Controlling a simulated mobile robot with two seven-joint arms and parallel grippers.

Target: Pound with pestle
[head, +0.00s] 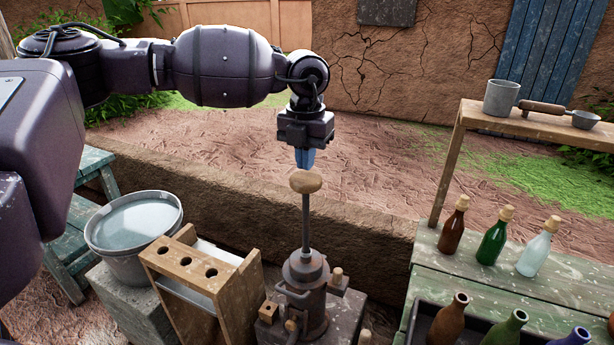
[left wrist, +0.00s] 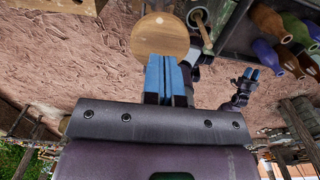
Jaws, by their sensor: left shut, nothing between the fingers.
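The pestle has a round wooden knob (head: 306,181) on a thin dark metal rod (head: 306,222). It stands upright, its lower end inside a brown metal mortar-like vessel (head: 306,285); the rod's bottom is hidden. My left gripper (head: 305,165) points down just above the knob, its blue fingers shut and empty. In the left wrist view, the knob (left wrist: 160,35) shows as a wooden disc beyond the fingertips (left wrist: 168,60); I cannot tell whether they touch it. My right gripper (left wrist: 250,74) shows small in the left wrist view, away from the pestle; its opening is unclear.
A wooden rack with holes (head: 192,262) and a grey bucket of water (head: 134,228) stand left of the vessel. A green bench (head: 480,272) with several bottles is at right, below a shelf with a grey cup (head: 501,98). A mud ledge (head: 370,225) runs behind.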

